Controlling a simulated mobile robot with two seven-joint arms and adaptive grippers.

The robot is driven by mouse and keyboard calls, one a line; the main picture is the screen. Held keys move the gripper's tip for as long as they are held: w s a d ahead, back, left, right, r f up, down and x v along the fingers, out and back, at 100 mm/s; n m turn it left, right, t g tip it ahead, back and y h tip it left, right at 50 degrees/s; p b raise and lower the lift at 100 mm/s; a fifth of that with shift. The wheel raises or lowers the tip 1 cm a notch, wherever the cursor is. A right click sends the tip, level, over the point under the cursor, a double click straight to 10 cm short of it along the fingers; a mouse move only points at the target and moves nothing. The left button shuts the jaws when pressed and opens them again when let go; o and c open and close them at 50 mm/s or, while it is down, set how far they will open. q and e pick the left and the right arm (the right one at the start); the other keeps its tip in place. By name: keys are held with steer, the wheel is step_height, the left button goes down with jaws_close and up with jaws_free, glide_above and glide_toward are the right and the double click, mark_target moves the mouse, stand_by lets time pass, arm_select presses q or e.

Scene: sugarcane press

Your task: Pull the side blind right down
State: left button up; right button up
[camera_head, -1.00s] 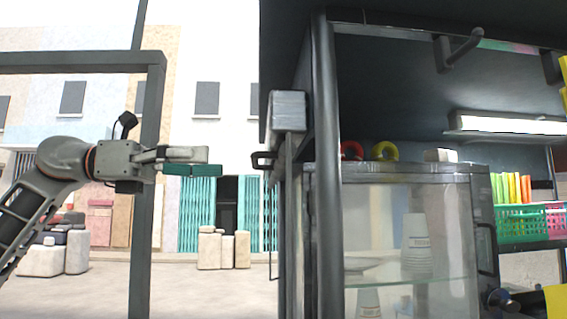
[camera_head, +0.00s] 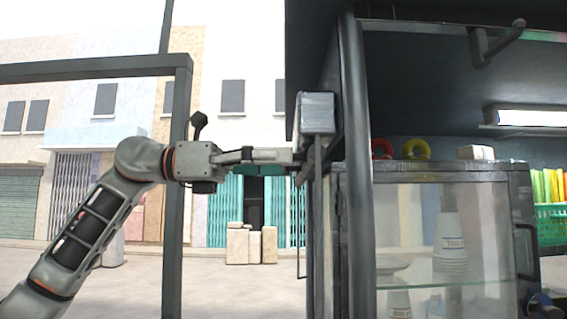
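The side blind is rolled up in a grey box-like housing (camera_head: 316,112) at the stall's left edge, beside the dark post. A narrow grey strip (camera_head: 317,165) runs down below the housing. The small dark handle that stuck out to the left below the housing is now mostly hidden at my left gripper's fingertips. My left gripper (camera_head: 292,157) reaches in from the left, level, with its tips at the handle's place. I cannot tell whether its fingers are closed around the handle or only beside it. My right gripper is not in view.
A dark post (camera_head: 357,200) and a glass cabinet (camera_head: 440,240) with stacked cups stand right of the blind. A dark frame post (camera_head: 176,220) stands behind my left arm. Pale blocks (camera_head: 250,244) stand on the open street beyond.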

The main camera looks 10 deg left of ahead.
arm_select(q)
steer(key=c, duration=1.3)
steer(key=shift+o, duration=0.2)
steer(key=shift+f, duration=0.3)
step_height(320, 180, down, 27)
steer(key=b, duration=1.3)
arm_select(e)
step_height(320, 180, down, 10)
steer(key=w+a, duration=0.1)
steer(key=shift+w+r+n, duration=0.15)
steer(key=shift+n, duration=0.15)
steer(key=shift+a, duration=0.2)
